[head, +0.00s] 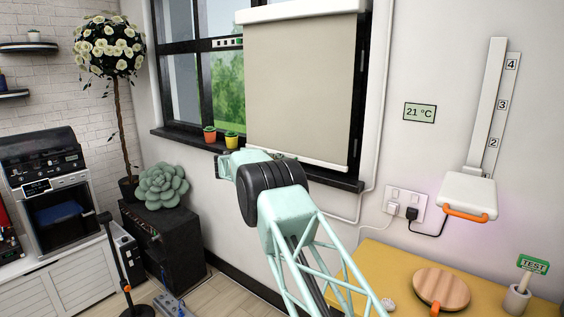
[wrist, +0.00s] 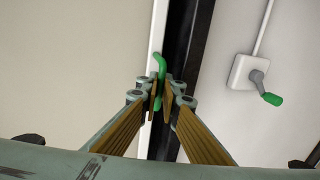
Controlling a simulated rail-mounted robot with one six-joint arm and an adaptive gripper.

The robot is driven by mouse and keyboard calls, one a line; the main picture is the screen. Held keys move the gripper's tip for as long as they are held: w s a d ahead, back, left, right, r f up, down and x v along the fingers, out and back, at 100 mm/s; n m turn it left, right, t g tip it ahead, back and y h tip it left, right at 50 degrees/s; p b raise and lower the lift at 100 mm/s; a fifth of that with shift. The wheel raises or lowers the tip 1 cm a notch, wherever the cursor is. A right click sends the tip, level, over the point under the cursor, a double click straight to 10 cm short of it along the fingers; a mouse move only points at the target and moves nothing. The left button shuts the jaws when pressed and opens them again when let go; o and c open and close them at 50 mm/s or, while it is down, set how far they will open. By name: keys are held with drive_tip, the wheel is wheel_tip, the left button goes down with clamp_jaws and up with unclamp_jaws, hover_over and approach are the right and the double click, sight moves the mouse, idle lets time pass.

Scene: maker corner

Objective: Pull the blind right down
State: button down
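The blind (head: 300,80) is a beige sheet hanging over the right part of the window, with a white roller case on top. Its white bottom bar (head: 318,163) hangs just above the dark sill (head: 345,182). In the wrist view the bar (wrist: 157,35) runs beside a black strip, with a green hooked pull (wrist: 160,66) at its edge. My gripper (wrist: 160,103) has its fingers close together on either side of the pull's stem and looks shut on it. In the head view my wrist hides the pull and fingertips.
A white wall box with a green-knobbed crank (wrist: 258,82) is to the right in the wrist view. Small potted cacti (head: 231,140) stand on the sill left of the blind. A yellow table (head: 390,265) with a round wooden board (head: 441,288) is at the lower right.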

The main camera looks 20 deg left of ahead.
drive_tip(key=c, duration=2.9)
unclamp_jaws()
drive_tip(key=shift+f, duration=0.4)
drive_tip(key=shift+r, duration=0.1)
drive_tip(key=shift+s+r, duration=0.1)
drive_tip(key=v, duration=1.1)
drive_tip(key=shift+s+a, duration=0.2)
drive_tip(key=shift+s, duration=0.15)
drive_tip(key=shift+d+r, duration=0.1)
